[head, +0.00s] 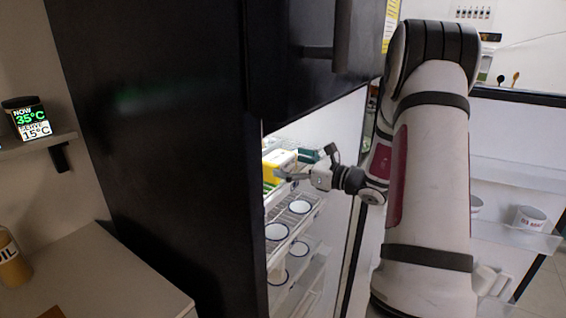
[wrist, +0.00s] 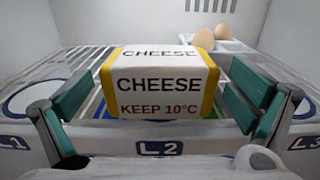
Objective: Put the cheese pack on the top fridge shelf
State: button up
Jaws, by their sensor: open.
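The cheese pack (wrist: 160,85) is a white box with yellow ends, marked CHEESE and KEEP 10°C. It sits upright on a wire shelf (wrist: 75,62) inside the open fridge, above the L2 label. In the head view the pack (head: 280,163) shows as a yellow and white block at the fridge opening. My gripper (head: 288,176) reaches into the fridge there, at the pack's near side. In the wrist view my gripper (wrist: 162,92) is open, with one teal-padded finger on each side of the pack. Gaps show between the pads and the pack.
Eggs (wrist: 204,39) sit on a white tray behind the pack. A blue-rimmed bowl (wrist: 38,98) is at the left. Labels L1, L2 and L3 line the front edge. More bowls (head: 276,232) stand lower. The dark fridge cabinet (head: 170,150) and shelved door (head: 505,175) flank my arm.

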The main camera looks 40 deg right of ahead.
jog(key=v, duration=0.9)
jog(key=shift+s, duration=0.25)
